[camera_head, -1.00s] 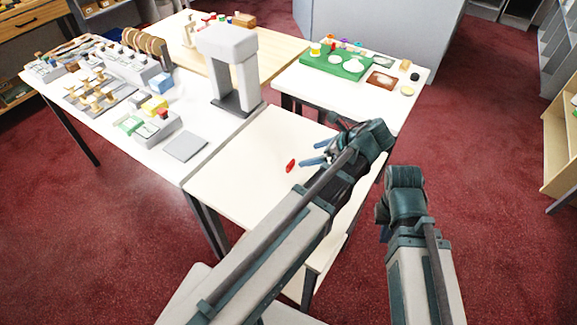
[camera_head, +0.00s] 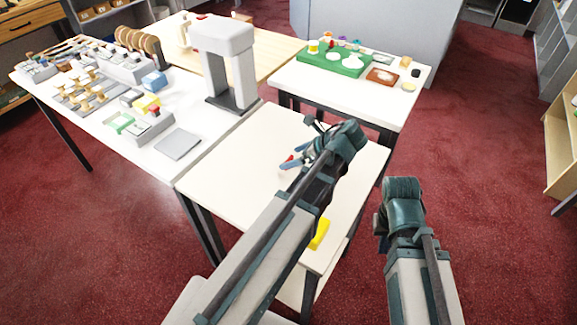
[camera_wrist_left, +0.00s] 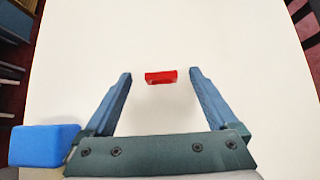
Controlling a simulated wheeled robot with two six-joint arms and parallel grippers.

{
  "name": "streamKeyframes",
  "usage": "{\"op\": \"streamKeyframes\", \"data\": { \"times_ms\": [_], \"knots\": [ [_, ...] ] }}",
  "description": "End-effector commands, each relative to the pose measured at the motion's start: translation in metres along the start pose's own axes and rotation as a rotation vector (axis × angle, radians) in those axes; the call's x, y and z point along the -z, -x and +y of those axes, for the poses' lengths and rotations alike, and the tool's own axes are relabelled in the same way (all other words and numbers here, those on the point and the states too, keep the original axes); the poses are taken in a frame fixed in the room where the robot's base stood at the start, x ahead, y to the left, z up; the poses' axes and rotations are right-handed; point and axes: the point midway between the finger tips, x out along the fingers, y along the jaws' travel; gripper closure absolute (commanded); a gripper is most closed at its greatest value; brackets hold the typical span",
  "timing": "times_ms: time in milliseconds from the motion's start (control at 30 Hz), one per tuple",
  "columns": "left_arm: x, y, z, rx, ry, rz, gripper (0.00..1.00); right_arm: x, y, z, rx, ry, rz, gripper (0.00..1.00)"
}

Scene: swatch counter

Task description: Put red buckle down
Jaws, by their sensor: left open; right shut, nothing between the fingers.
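The red buckle (camera_head: 291,158) is a small red piece at the white table (camera_head: 230,165) in the head view, partly hidden by my left gripper. In the left wrist view the buckle (camera_wrist_left: 161,77) appears between the fingertips, with a gap on each side. My left gripper (camera_head: 290,163) is open, its blue fingers (camera_wrist_left: 160,74) apart on either side of the buckle without touching it. I cannot tell the exact height of the fingers over the table. My right arm is at the right, but its fingers are hidden.
A blue block (camera_wrist_left: 45,145) lies beside the left gripper's base in the wrist view. A yellow piece (camera_head: 319,233) lies by the table's near edge. A grey stand (camera_head: 226,65) rises behind, left of a table with a green tray (camera_head: 318,63). The white tabletop's left part is clear.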

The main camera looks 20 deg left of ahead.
Motion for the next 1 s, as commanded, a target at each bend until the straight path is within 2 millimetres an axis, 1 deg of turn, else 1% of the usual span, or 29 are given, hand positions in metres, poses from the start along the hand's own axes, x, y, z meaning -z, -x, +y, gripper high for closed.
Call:
{"op": "streamKeyframes", "data": {
  "times_ms": [33, 100, 200, 467, 500, 567, 600, 767, 900, 1000],
  "knots": [
    [0.006, -0.012, -0.001, -0.001, 0.001, 0.0, 0.07, 0.001, -0.013, -0.001, 0.0, 0.0, 0.0, 1.0],
    [0.008, -0.022, -0.001, -0.001, 0.003, 0.0, 0.07, 0.001, -0.021, -0.002, 0.0, 0.0, 0.0, 1.0],
    [0.006, -0.033, -0.001, -0.002, 0.002, 0.0, 0.07, 0.002, -0.027, -0.003, 0.0, 0.0, 0.0, 1.0],
    [0.004, -0.033, -0.001, 0.0, 0.001, 0.0, 0.07, 0.002, -0.026, -0.003, 0.0, 0.0, 0.0, 1.0],
    [0.004, -0.033, -0.001, 0.0, 0.001, 0.0, 0.15, 0.002, -0.026, -0.003, 0.0, 0.0, 0.0, 1.0],
    [0.004, -0.033, -0.001, 0.0, 0.001, 0.0, 0.26, 0.002, -0.026, -0.003, 0.0, 0.0, 0.0, 1.0],
    [0.004, -0.033, -0.001, 0.0, 0.001, 0.0, 0.33, 0.002, -0.026, -0.003, 0.0, 0.0, 0.0, 1.0],
    [0.004, -0.033, -0.001, 0.0, 0.001, 0.0, 0.61, 0.002, -0.026, -0.003, 0.0, 0.0, 0.0, 1.0],
    [0.004, -0.033, -0.001, 0.0, 0.001, 0.0, 0.87, 0.002, -0.026, -0.003, 0.0, 0.0, 0.0, 1.0],
    [0.004, -0.033, -0.001, 0.0, 0.001, 0.0, 1.0, 0.002, -0.026, -0.003, 0.0, 0.0, 0.0, 1.0]
  ]
}}
